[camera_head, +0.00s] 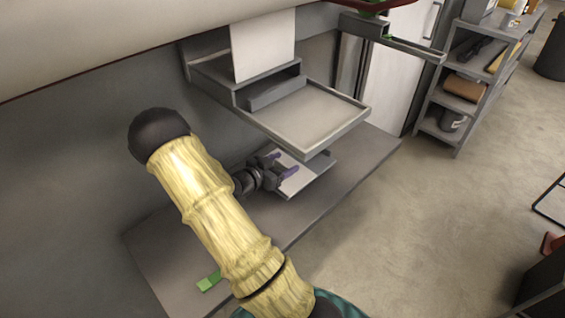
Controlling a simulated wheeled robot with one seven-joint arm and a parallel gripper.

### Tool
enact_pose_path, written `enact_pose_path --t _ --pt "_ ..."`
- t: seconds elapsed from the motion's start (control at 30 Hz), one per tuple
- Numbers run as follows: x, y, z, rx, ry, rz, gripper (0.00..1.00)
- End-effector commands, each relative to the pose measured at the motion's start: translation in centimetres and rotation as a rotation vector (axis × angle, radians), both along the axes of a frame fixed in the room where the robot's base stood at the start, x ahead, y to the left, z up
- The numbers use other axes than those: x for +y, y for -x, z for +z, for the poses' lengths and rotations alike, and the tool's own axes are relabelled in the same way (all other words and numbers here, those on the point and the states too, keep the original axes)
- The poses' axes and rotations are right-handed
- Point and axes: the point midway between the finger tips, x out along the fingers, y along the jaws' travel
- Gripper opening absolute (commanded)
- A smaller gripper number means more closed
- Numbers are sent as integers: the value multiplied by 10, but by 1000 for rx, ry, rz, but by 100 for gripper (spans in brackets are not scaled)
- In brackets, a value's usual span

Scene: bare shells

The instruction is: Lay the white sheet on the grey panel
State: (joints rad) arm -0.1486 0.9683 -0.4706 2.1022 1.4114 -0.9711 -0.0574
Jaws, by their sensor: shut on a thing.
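My gripper (279,166), with purple fingertips, is at the middle of the picture, below the front of a machine's tray. It is shut on the near edge of a white sheet (297,184). The sheet lies flat or nearly so, close over a grey bench top (355,167). A darker grey patch shows along the sheet's far right side; I cannot tell whether it is the grey panel or a shadow. The tray hides part of the space above the sheet, and I cannot tell whether the sheet touches what is below.
The grey machine's rimmed tray (310,119) juts out just above my gripper. Another white sheet (263,45) stands upright behind it. A green block (208,281) lies on the bench at lower left. A shelf unit (452,95) stands at right, with open floor before it.

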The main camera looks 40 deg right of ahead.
Motion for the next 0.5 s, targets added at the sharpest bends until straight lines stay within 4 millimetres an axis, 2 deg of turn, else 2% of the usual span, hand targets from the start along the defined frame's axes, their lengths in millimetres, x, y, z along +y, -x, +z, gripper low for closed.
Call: enact_pose_path --t 0.13,0.5 --pt "0 0 -11 0 0 0 41" --pt "0 0 -13 0 0 0 41"
